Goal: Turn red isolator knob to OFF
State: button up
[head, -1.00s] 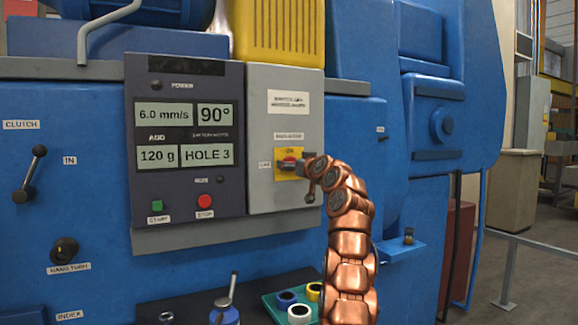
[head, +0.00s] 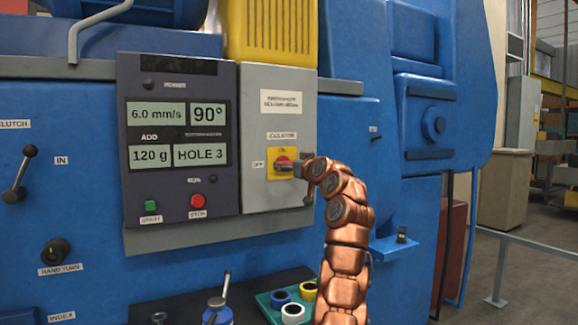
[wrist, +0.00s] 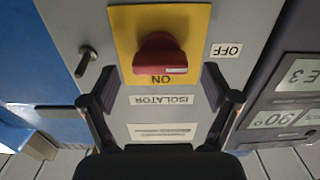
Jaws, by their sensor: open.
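The red isolator knob (head: 283,162) sits on a yellow plate on the grey control box, with ON above it and an OFF label (head: 258,164) to its left. In the wrist view, which is upside down, the red knob (wrist: 159,56) shows clearly, its white-marked end towards ON. The OFF label (wrist: 226,50) is to its right there. My gripper (head: 299,170) is at the knob's right side in the head view, partly covering it. In the wrist view my gripper (wrist: 158,90) is open, its fingers spread wide below the knob, apart from it and holding nothing.
A dark display panel (head: 180,140) with green and red buttons adjoins the grey box (head: 285,115). A small dark handle (wrist: 86,62) sticks out beside the yellow plate in the wrist view. A green tray (head: 268,306) with several rings lies below.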

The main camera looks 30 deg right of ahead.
jog(key=s, duration=0.8)
jog(key=shift+s+a, duration=0.35)
jog(key=shift+a, duration=0.05)
dwell(0.6)
